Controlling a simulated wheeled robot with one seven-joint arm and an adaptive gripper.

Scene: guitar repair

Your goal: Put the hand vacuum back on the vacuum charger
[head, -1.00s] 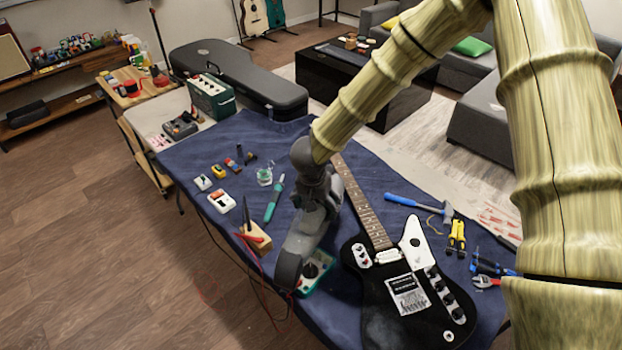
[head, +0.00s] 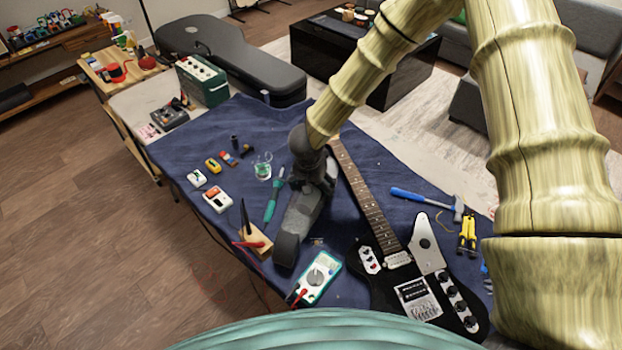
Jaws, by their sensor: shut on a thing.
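My gripper (head: 312,172) is dark and shut on the grey hand vacuum (head: 298,218), above the blue-covered workbench between the multimeter and the guitar neck. The vacuum's blunt nose points down toward the front of the bench. The fingertips are hard to make out against the dark body. A dark device (head: 168,117) lies on the pale end of the surface at the left, beside the green amplifier; it may be the vacuum charger, but I cannot tell for sure.
A black guitar (head: 415,285) lies right of the vacuum. A multimeter (head: 320,276), a wooden block with a soldering iron (head: 256,243), a teal tool (head: 272,203) and a glass jar (head: 263,168) lie near it. The green amplifier (head: 203,82) and a guitar case (head: 230,55) stand behind.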

